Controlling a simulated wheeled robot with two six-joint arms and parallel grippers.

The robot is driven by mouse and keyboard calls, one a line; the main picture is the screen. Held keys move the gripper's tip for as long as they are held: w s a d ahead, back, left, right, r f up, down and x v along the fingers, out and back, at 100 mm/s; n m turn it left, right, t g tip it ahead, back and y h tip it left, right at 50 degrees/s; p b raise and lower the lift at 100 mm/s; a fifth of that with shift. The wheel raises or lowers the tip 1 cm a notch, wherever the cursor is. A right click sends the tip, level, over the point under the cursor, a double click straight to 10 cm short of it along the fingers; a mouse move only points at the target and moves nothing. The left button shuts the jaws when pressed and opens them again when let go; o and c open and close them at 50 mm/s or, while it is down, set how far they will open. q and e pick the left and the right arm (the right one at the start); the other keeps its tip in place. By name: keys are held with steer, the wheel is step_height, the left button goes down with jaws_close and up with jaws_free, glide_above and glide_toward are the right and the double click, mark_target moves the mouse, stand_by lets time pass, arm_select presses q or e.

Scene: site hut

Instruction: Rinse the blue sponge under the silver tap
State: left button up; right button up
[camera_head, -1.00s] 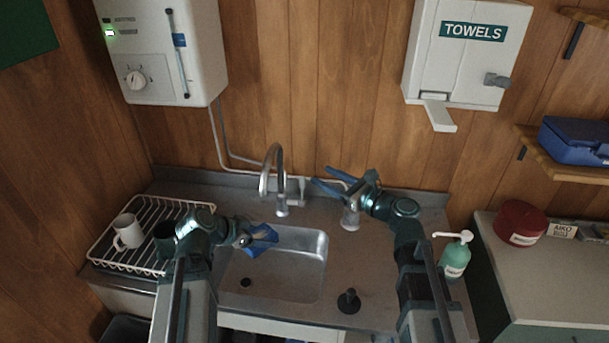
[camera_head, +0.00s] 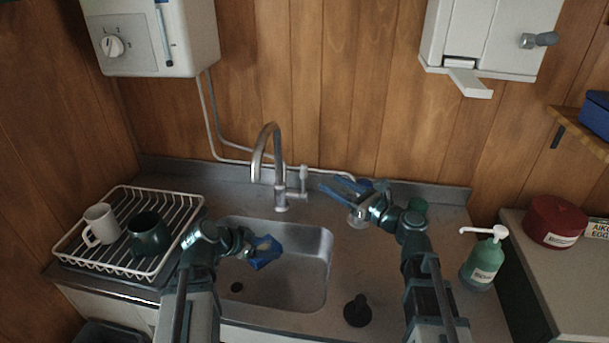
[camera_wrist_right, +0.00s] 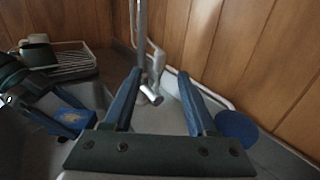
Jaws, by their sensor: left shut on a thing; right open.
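The blue sponge (camera_head: 266,258) is held over the left part of the sink basin (camera_head: 310,275). My left gripper (camera_head: 252,248) is shut on it and hides part of it. It also shows in the right wrist view (camera_wrist_right: 76,120). The silver tap (camera_head: 268,150) stands behind the basin with its spout curving to the left. Its lever (camera_head: 303,178) is on the right side. No running water shows. My right gripper (camera_head: 345,186) is open, right of the lever, with its fingers pointing left. In the right wrist view, the lever is ahead between the fingers, apparently apart from them.
A dish rack (camera_head: 165,262) with a white mug (camera_head: 100,225) and a dark green mug (camera_head: 146,234) is at left. A black plunger-like object (camera_head: 357,311) and a green soap bottle (camera_head: 483,264) stand at right. A round blue thing (camera_wrist_right: 237,127) shows beside the right gripper.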

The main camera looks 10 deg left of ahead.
mark_target(306, 169)
steer(key=x, duration=1.2)
steer(key=shift+f, duration=0.1)
jaws_close()
stand_by(1.4)
